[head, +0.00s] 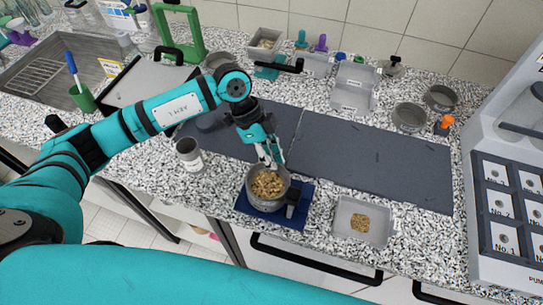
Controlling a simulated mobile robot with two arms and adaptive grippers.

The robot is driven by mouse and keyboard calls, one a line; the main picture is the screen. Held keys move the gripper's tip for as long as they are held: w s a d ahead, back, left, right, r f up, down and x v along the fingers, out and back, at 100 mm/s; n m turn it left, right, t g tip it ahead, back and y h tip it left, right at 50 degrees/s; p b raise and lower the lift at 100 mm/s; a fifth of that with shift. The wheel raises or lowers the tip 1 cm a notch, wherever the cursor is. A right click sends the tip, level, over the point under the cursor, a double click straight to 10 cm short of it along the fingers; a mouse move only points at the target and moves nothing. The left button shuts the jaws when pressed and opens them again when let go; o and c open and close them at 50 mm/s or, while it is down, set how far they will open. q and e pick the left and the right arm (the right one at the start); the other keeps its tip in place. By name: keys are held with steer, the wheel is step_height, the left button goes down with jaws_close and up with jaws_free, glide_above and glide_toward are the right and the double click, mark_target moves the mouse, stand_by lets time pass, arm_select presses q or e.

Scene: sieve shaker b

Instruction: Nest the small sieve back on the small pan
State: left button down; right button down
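A round metal vessel (251,196) holding brown granules stands on a blue mat (244,211) at the front middle of the counter. My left gripper (271,162) points down at the far rim of this vessel. Its fingertips overlap the rim in the picture, and I cannot tell whether they grip it. Two more round grey metal vessels stand at the right, one nearer (409,118) and one farther (440,98). I cannot tell which vessels are the small sieve and the small pan. My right gripper is not in view.
A black block (292,203) sits beside the vessel. A square tray with granules (361,222) lies to the right, a grey cup (188,154) to the left. A dark mat (370,160) is mostly clear. A large machine (505,190) bounds the right, a sink (60,70) the left.

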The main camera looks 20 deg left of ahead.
arm_select(q)
steer(key=c, duration=1.4)
jaws_free()
step_height(320, 180, up, 7)
steer(key=p, duration=0.6)
steer(key=shift+p, duration=0.3)
